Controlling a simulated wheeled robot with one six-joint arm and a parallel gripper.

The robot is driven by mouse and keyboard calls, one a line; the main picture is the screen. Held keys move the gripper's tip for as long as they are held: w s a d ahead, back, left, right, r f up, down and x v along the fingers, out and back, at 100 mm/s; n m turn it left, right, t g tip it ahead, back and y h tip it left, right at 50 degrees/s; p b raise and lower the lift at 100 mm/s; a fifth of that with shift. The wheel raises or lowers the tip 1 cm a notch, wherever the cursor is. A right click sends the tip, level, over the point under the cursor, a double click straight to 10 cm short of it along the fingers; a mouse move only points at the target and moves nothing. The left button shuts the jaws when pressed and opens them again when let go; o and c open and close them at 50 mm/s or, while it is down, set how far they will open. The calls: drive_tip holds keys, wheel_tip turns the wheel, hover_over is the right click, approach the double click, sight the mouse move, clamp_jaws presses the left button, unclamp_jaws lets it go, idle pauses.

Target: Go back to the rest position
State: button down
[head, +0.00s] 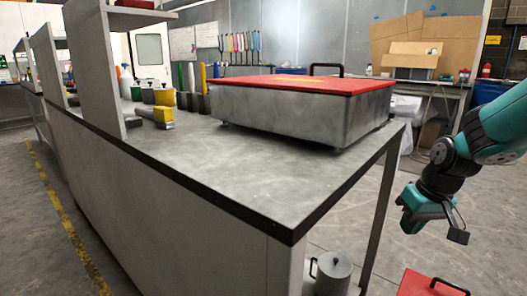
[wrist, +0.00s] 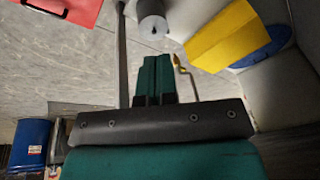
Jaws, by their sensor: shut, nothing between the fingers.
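My gripper (wrist: 152,78) shows in the wrist view with its two green fingers together and nothing between them. In the head view my arm hangs at the right, with the gripper (head: 420,212) pointing down past the end of the bench. The gripper is apart from the bench and from everything around it.
A grey bench (head: 240,180) fills the middle, bearing a metal box with a red lid (head: 305,85). A grey canister (head: 333,272) stands below the bench's right end, near a red handled object (head: 428,285). The wrist view shows a yellow item (wrist: 222,37) and a blue drum (wrist: 30,143).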

drive_tip(key=s+a+m+h, duration=0.1)
drive_tip(key=s+a, duration=0.1)
drive_tip(key=s, duration=0.5)
drive_tip(key=s+a+h, duration=0.1)
drive_tip(key=s+a, duration=0.2)
drive_tip(key=s, duration=0.3)
drive_tip(key=s+a+r+n+g+y, duration=0.3)
drive_tip(key=s+a+r+n+y, duration=0.35)
drive_tip(key=s+a, duration=0.65)
wheel_tip(320, 180, up, 29)
drive_tip(key=w+a+h+p, duration=0.1)
drive_tip(key=h+p, duration=0.1)
drive_tip(key=p, duration=2.5)
drive_tip(key=shift+w+p, duration=0.3)
drive_tip(key=shift+w, duration=0.1)
drive_tip(key=shift+n, duration=0.25)
